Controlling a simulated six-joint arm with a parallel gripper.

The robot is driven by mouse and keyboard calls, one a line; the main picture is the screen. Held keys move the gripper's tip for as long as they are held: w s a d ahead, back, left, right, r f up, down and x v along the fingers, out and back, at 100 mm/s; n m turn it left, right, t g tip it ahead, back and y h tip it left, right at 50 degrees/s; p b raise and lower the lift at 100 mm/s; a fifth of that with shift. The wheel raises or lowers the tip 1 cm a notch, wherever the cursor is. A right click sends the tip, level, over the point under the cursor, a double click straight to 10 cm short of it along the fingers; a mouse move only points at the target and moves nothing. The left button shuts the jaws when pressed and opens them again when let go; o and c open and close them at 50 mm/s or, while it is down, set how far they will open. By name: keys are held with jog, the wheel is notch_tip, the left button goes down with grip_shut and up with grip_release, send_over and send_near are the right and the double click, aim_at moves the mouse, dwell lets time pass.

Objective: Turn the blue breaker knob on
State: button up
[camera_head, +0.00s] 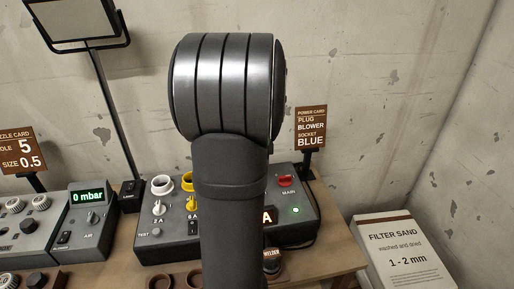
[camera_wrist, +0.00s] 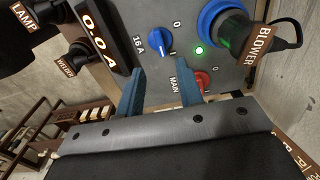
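The blue breaker knob (camera_wrist: 160,42) shows in the wrist view, on a grey panel beside the label 16 A. It has a white pointer mark, with a 0 and an I printed near it; I cannot tell for sure which one it points at. My gripper (camera_wrist: 160,67) is open, its two blue fingers apart and nothing between them. The fingertips are in front of the knob, just below it in the picture, not around it. In the head view my arm hides the knob and the gripper.
A blue socket (camera_wrist: 208,17) holds the BLOWER plug (camera_wrist: 232,36). A lit green lamp (camera_wrist: 199,50) and the red MAIN switch (camera_wrist: 204,79) are close to the right finger. A 0.0 A display (camera_wrist: 101,35) is left. In the head view, the power card (camera_head: 311,127) stands behind the panel (camera_head: 150,252).

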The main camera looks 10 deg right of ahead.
notch_tip(320, 180, up, 9)
jog(key=shift+f, duration=0.1)
dwell(0.4)
notch_tip(320, 180, down, 17)
jog(key=shift+f, duration=0.2)
dwell(0.4)
jog(key=shift+r, duration=0.1)
